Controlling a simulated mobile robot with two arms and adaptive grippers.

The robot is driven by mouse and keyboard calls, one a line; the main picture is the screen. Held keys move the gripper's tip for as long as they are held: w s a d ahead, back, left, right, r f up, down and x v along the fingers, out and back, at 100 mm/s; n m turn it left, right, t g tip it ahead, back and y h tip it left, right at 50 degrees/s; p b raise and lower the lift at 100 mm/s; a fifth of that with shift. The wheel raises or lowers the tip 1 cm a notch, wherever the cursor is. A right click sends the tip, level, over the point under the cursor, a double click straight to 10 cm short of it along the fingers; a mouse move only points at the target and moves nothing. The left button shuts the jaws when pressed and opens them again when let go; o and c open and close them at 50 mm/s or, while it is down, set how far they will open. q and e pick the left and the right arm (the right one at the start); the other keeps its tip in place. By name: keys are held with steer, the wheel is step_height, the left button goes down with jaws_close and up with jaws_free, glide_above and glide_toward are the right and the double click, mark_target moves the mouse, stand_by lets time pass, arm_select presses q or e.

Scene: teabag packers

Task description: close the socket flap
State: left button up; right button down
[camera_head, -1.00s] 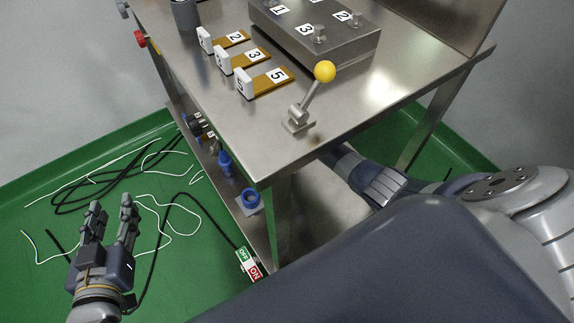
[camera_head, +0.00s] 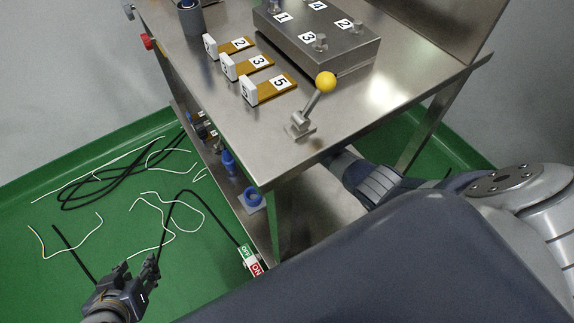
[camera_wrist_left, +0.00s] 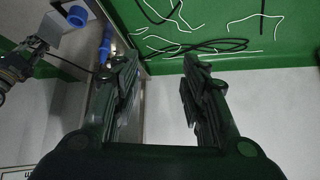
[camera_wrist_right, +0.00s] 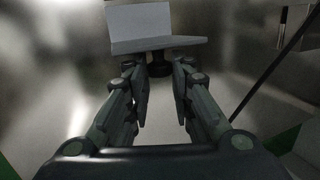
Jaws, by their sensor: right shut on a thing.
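In the right wrist view, a pale grey upright panel (camera_wrist_right: 138,22) meets a pale ledge-like plate (camera_wrist_right: 160,45), probably the socket flap. The ledge sticks out towards me at an angle. A dark knob (camera_wrist_right: 158,66) sits under its edge, between the fingertips of my right gripper (camera_wrist_right: 158,80), which is shut on it. In the head view my right gripper is hidden under the table. In the left wrist view, the right gripper (camera_wrist_left: 38,48) shows beside a grey plate. My left gripper (camera_head: 137,268) is open and empty, low over the floor; its spread fingers show in the left wrist view.
A steel table (camera_head: 225,110) carries a yellow-knobbed lever (camera_head: 325,82), numbered blocks and a numbered metal box (camera_head: 345,55). Blue fittings (camera_head: 252,198) are on the lower shelf. Loose cables (camera_head: 165,225) lie on the green floor near an ON/OFF switch (camera_head: 250,258).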

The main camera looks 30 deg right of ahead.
arm_select(q)
steer(key=s+a+g+y+p, duration=0.1)
steer(key=s+a+g+p, duration=0.1)
steer(key=s, duration=0.6)
steer(key=shift+s+a+f+g+p, duration=0.15)
steer(key=shift+a+f+g+p, duration=0.2)
steer(key=shift+g+p, duration=0.6)
arm_select(e)
steer(key=shift+s+a+r, duration=0.1)
steer(key=shift+a+r, duration=0.25)
steer(key=shift+a, duration=0.5)
steer(key=shift+s+a+r, duration=0.1)
steer(key=shift+a+r, duration=0.25)
steer(key=shift+a, duration=0.5)
arm_select(q)
steer(key=shift+d+r+g, duration=0.1)
steer(key=shift+g, duration=0.15)
arm_select(e)
steer(key=shift+a, duration=0.1)
arm_select(q)
steer(key=shift+f, duration=0.6)
arm_select(e)
steer(key=shift+a, duration=0.1)
